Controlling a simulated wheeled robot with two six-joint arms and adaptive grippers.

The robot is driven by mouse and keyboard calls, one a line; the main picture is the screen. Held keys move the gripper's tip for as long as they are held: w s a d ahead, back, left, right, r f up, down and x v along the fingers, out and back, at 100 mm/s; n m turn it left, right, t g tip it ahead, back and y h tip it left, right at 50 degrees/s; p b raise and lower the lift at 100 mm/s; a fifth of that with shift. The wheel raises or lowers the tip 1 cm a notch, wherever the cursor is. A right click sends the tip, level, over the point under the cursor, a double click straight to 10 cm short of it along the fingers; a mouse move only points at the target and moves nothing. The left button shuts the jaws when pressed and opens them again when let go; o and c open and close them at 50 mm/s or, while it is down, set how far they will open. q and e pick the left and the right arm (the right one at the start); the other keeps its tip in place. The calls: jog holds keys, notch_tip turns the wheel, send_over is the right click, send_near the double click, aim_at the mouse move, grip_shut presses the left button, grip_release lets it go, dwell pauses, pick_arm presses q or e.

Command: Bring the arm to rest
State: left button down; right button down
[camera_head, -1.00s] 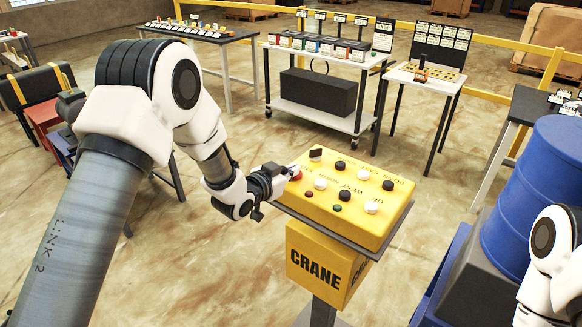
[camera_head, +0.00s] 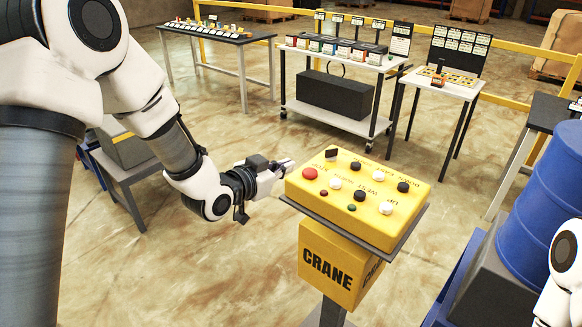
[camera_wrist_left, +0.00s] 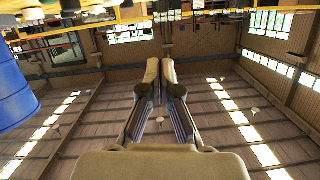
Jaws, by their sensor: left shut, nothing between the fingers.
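My left gripper (camera_head: 284,165) is shut and empty, just left of the yellow crane control box (camera_head: 391,229) in the head view, apart from its buttons. The box carries a red button (camera_head: 309,173), a black switch (camera_head: 331,154) and several black and white knobs. It stands on a pedestal marked CRANE (camera_head: 326,266). In the left wrist view the gripper's two fingers (camera_wrist_left: 160,64) are together with nothing between them. Part of my right arm shows at the right edge of the head view; its gripper is out of view.
A blue barrel (camera_head: 545,190) stands at the right. A white cart (camera_head: 330,118) with a dark box, a small white table (camera_head: 446,86) and a long dark table (camera_head: 215,35) stand at the back. A yellow rail (camera_head: 535,50) runs behind them. The floor between is open.

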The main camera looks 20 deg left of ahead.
pick_arm(q)
jog(key=shift+w, duration=0.15)
jog(key=s+f+g+y, duration=0.1)
jog(key=s+f+g, duration=0.1)
jog(key=s+f, duration=0.5)
jog(key=s+d+f+n+g, duration=0.1)
jog(key=s+f+g, duration=0.15)
jog(key=f, duration=0.85)
jog(key=s+f+g+y, duration=0.15)
jog(key=s+f, duration=0.25)
jog(key=f, duration=0.5)
jog(key=s+a+f+n+g+y, duration=0.1)
jog(key=s+f+g, duration=0.3)
jog(key=s, duration=0.7)
jog(key=s+a+f+n+g+y, duration=0.1)
jog(key=s+a+f+n+g, duration=0.1)
jog(key=s, duration=0.9)
notch_tip(320, 180, down, 3)
jog(key=shift+f+n+g, duration=0.1)
jog(key=shift+n+g, duration=0.7)
jog(key=shift+g, duration=0.3)
